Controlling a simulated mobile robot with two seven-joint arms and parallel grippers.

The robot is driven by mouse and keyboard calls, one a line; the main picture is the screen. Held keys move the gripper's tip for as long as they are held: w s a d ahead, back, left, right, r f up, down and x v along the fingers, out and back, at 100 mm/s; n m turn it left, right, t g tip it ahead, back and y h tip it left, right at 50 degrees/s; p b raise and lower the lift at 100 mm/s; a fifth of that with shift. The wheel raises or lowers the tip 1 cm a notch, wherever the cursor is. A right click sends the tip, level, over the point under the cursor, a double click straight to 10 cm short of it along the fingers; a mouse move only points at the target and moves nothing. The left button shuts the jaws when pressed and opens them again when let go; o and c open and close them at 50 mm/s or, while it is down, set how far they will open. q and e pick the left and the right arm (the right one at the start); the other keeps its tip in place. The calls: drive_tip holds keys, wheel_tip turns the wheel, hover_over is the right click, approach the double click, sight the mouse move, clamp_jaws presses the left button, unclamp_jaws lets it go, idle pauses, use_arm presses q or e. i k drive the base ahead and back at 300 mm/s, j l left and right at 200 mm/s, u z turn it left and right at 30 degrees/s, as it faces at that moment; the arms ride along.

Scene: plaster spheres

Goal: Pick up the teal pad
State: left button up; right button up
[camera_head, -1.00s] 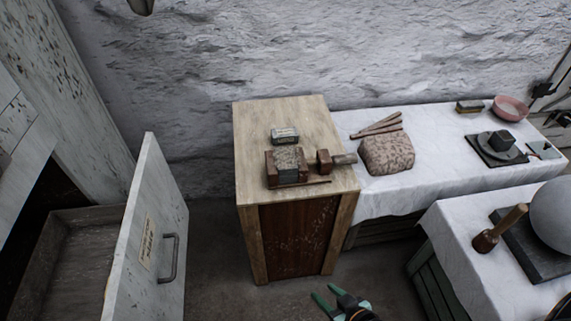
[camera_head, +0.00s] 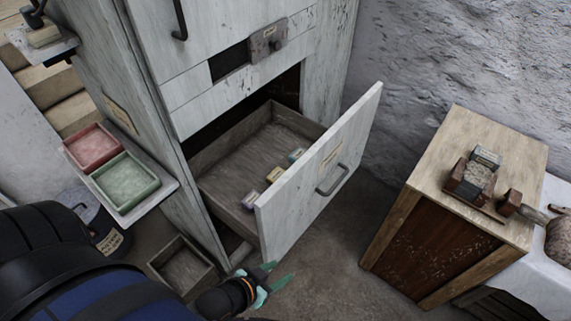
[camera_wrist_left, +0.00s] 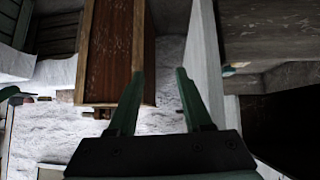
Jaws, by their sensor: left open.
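A small teal pad (camera_head: 296,155) lies in the open wooden drawer (camera_head: 228,152), near the inner side of the drawer front. A yellow pad (camera_head: 274,174) and a pale purple pad (camera_head: 248,199) lie in a row with it. My left gripper (camera_head: 280,272) is open and empty, low in front of the drawer and outside it. In the left wrist view the open fingers (camera_wrist_left: 158,75) have nothing between them. A small bluish and yellow bit (camera_wrist_left: 228,70) shows there by the drawer wall, too small to tell apart. My right gripper is not seen.
The drawer front (camera_head: 320,175) stands between my left gripper and the pads. A wooden stand (camera_head: 490,140) holding blocks is at right. A shelf at left holds a red tray (camera_head: 92,147) and a green tray (camera_head: 125,182). An empty box (camera_head: 185,265) sits on the floor.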

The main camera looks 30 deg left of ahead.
sight(299, 152)
drive_tip(key=i+u, duration=0.2)
drive_tip(key=u, duration=0.3)
drive_tip(key=i+l+u, duration=0.15)
drive_tip(key=u, duration=0.35)
drive_tip(key=k+j+z, duration=0.15)
drive_tip(key=k+z, duration=0.15)
drive_tip(key=k, duration=0.25)
drive_tip(key=k+j+z, duration=0.2)
drive_tip(key=z, duration=0.2)
drive_tip(key=k+j+z, duration=0.25)
drive_tip(key=z, duration=0.15)
drive_tip(key=i, duration=1.5)
